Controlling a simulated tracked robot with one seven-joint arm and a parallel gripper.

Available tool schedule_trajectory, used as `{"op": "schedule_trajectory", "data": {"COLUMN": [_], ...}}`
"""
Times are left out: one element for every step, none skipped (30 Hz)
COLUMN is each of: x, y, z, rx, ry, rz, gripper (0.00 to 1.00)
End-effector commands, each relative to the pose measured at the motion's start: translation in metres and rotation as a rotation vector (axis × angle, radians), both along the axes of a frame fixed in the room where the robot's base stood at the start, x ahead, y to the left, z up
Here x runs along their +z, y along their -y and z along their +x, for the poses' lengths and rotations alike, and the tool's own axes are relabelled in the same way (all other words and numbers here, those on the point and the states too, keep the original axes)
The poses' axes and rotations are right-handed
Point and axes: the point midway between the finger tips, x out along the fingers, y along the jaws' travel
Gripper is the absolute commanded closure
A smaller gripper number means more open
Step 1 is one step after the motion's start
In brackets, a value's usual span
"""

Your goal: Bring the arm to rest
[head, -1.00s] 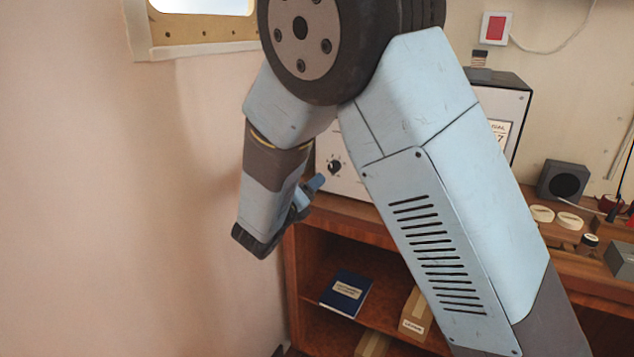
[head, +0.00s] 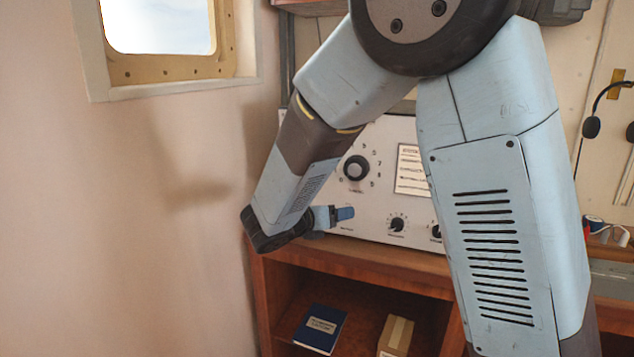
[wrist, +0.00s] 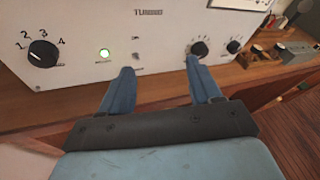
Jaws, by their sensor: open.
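My arm, light blue and dark grey, fills the middle of the head view, bent at a big round joint with its forearm hanging down to the left. My gripper (head: 335,214) is at its lower end, in front of the grey radio panel (head: 372,200). In the wrist view my gripper (wrist: 158,80) shows two blue fingers spread apart with nothing between them. Their tips point at the lower part of the panel (wrist: 170,30), near a green lit lamp (wrist: 104,53) and black knobs. I cannot tell whether the tips touch it.
A wooden cabinet (head: 345,254) carries the panel; a blue book (head: 320,327) and a cardboard box (head: 396,335) lie on its shelf. A headset (head: 592,125) hangs at the right. A window (head: 160,28) is in the bare wall at the left. Small items (wrist: 265,53) stand right of the panel.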

Motion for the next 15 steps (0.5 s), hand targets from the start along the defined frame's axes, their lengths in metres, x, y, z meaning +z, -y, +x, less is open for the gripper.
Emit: {"op": "schedule_trajectory", "data": {"x": [0.007,0.009,0.013,0.015,0.017,0.019,0.021,0.023,0.025,0.027,0.028,0.03,0.032,0.033,0.035], "y": [0.024,0.035,0.051,0.063,0.074,0.088,0.098,0.107,0.119,0.128,0.136,0.146,0.153,0.16,0.168], "z": [-0.004,-0.008,-0.013,-0.017,-0.022,-0.029,-0.034,-0.039,-0.047,-0.053,-0.059,-0.067,-0.074,-0.08,-0.089], "rx": [-0.069,-0.11,-0.165,-0.208,-0.25,-0.306,-0.348,-0.389,-0.445,-0.488,-0.53,-0.586,-0.628,-0.67,-0.724], "ry": [0.011,0.018,0.03,0.04,0.05,0.066,0.077,0.091,0.109,0.124,0.139,0.162,0.179,0.197,0.221], "rz": [0.08,0.128,0.191,0.239,0.287,0.35,0.395,0.443,0.506,0.551,0.595,0.657,0.703,0.748,0.807], "gripper": [0.37,0.37,0.37,0.37,0.37,0.37,0.37,0.37,0.37,0.37,0.37,0.37,0.37,0.37,0.37]}}
